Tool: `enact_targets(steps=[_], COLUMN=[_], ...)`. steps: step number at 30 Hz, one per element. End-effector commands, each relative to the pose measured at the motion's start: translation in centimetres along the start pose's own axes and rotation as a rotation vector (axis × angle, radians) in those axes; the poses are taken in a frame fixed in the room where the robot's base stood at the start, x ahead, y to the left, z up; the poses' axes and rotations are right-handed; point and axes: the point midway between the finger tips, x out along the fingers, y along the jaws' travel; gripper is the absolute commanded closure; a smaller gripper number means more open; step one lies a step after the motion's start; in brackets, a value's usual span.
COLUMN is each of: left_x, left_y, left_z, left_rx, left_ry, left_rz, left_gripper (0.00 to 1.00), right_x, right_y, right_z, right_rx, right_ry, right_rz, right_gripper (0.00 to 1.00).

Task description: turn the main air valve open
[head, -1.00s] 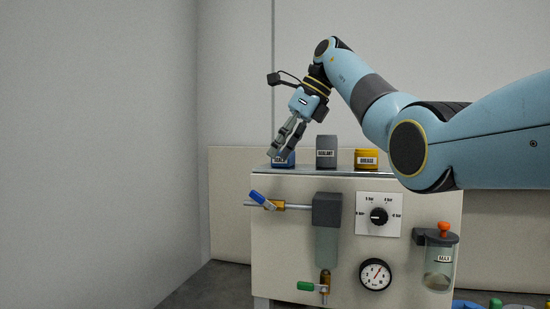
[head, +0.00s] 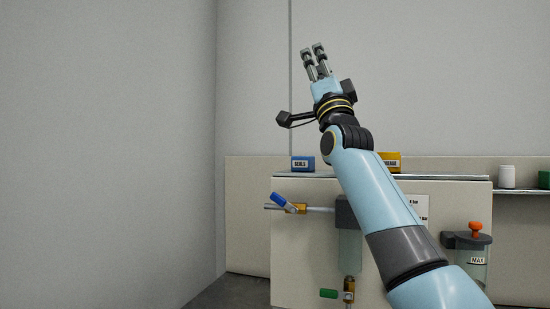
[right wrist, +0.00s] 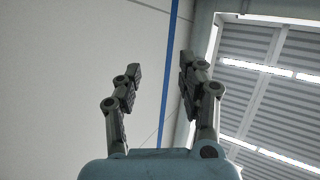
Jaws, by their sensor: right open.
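A valve with a blue lever (head: 281,200) and a brass body sits on the horizontal air pipe (head: 319,209) at the left of the cream cabinet's front. Its lever is tilted across the pipe line, upper left to lower right. A second valve with a green handle (head: 328,294) hangs below the clear filter bowl (head: 349,252). No label shows on either valve. My right gripper (head: 312,49) is open and empty, pointing up in front of the wall, well above both valves. The right wrist view shows its two fingers (right wrist: 160,64) apart with nothing between. My left gripper is out of view.
The cabinet top (head: 345,176) carries a blue seals box (head: 303,164) and a yellow grease box (head: 390,160). My right arm covers the dial and gauge. A jar with an orange knob (head: 475,228) hangs at right. Space left of the valve is free.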

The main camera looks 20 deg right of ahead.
Motion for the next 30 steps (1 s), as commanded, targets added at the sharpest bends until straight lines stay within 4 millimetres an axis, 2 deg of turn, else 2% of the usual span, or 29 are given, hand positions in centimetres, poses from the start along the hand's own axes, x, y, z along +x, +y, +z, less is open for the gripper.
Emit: enact_targets(steps=[1,3,5,7,9,12,15,17,20,30], left_x=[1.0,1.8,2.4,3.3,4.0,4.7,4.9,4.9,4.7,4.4], left_y=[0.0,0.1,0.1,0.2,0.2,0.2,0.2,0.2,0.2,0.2], left_z=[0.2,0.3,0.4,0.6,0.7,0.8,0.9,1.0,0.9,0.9], left_rx=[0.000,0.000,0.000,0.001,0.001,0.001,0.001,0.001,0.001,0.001], left_ry=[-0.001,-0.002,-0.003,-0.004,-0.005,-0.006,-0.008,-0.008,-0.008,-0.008], left_rz=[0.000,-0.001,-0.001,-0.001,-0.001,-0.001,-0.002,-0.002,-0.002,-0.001], left_gripper=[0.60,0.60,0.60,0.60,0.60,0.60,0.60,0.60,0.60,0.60], right_x=[-3.4,-7.5,-11.4,-16.1,-20.6,-25.5,-28.2,-28.8,-28.3,-22.8], right_y=[2.3,4.3,5.3,6.0,6.7,8.2,9.3,9.6,10.0,12.3], right_z=[1.9,4.4,6.7,8.9,10.3,11.5,12.4,12.6,13.0,15.7], right_rx=[0.208,0.502,0.725,0.938,1.066,1.094,1.093,1.091,1.089,1.087], right_ry=[-0.042,-0.097,-0.139,-0.176,-0.186,-0.178,-0.179,-0.179,-0.180,-0.180], right_rz=[0.089,0.202,0.288,0.374,0.440,0.513,0.563,0.577,0.582,0.580], right_gripper=[0.60,0.60,0.60,0.60,0.60,0.60,0.60,0.60,0.60,0.60])
